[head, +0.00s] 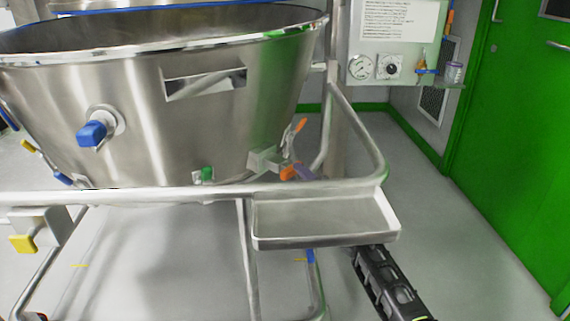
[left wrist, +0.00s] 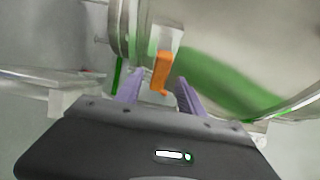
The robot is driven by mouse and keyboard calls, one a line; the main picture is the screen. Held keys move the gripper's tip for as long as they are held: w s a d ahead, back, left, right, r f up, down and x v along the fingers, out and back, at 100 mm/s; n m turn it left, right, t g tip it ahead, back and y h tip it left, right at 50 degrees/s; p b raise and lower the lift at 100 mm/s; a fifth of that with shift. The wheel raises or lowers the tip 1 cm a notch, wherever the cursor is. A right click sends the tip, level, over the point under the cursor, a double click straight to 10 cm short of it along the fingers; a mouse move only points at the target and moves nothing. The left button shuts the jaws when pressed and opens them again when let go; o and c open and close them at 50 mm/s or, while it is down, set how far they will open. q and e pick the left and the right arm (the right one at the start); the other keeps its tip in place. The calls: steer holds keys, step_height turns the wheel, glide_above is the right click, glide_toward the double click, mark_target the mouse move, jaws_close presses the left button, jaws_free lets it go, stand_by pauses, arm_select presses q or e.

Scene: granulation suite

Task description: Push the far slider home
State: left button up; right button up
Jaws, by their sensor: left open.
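An orange tab (left wrist: 161,72) on a pale mount shows in the left wrist view, just beyond and between my fingertips. In the head view, orange pieces (head: 298,127) show by a pale block (head: 263,160) at the lower right of the steel bowl. I cannot tell for certain which part is the far slider. Contact with the tab cannot be told. My right gripper is not in view.
The large steel bowl (head: 135,100) fills the upper left. A tubular steel rail (head: 150,194) runs in front of it, with a shallow steel tray (head: 325,221) on its right side. A gauge panel (head: 400,50) and green doors (head: 510,130) stand behind.

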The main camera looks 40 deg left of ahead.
mark_target(287, 165)
arm_select(q)
steer(key=shift+a, duration=0.1)
steer(key=b+x, duration=0.2)
steer(key=x, duration=0.5)
steer(key=shift+b, duration=0.3)
steer(key=shift+w+a, duration=0.15)
steer(key=shift+a, duration=0.15)
steer(key=shift+c, duration=0.5)
jaws_close()
stand_by(0.4)
